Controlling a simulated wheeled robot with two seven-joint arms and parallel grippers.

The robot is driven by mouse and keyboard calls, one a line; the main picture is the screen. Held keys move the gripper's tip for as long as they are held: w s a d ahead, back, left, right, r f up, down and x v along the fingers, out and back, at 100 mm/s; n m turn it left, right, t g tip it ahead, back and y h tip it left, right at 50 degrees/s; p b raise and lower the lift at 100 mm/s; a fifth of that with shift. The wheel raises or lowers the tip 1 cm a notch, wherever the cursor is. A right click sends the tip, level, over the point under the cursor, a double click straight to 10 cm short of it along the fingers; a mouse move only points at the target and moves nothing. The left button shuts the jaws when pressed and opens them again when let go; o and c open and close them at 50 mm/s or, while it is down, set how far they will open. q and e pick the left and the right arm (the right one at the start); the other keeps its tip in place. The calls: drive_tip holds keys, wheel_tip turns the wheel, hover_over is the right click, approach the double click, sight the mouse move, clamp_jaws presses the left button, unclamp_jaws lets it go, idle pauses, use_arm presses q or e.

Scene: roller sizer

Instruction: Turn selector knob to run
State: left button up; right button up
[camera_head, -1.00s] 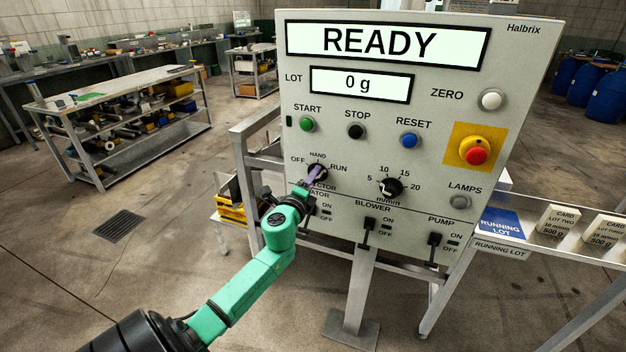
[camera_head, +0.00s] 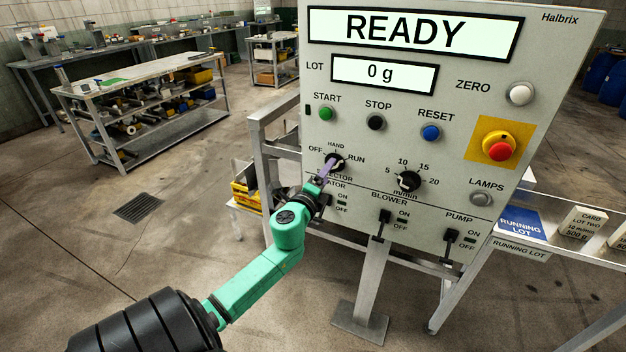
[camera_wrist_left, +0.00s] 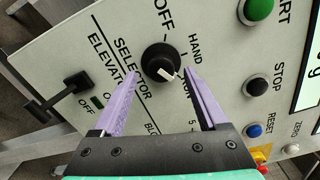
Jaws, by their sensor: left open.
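The black selector knob (camera_head: 337,161) is on the grey control panel, with OFF, HAND and RUN marked around it. In the left wrist view the knob (camera_wrist_left: 160,62) carries a white pointer mark; I cannot tell for sure which label it points at. My left gripper (camera_head: 327,167) is in front of the knob and partly covers it in the head view. In the wrist view its purple fingers (camera_wrist_left: 161,76) are open, with one tip on each side of the knob and no clear contact. The RUN label (camera_head: 356,160) shows in the head view. My right gripper is out of view.
Close by are the START button (camera_head: 326,113), the m/min dial (camera_head: 408,181) and the BLOWER switch (camera_head: 381,224). The red emergency button (camera_head: 499,151) is further right. The display (camera_head: 415,33) reads READY. A metal frame (camera_head: 262,165) stands left of the panel.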

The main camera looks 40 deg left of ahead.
use_arm(q)
drive_tip(key=b+v, duration=0.1)
drive_tip(key=v, duration=1)
drive_tip(key=shift+s+d+b, duration=0.15)
drive_tip(key=shift+s+b, duration=0.1)
drive_tip(key=shift+b, duration=0.1)
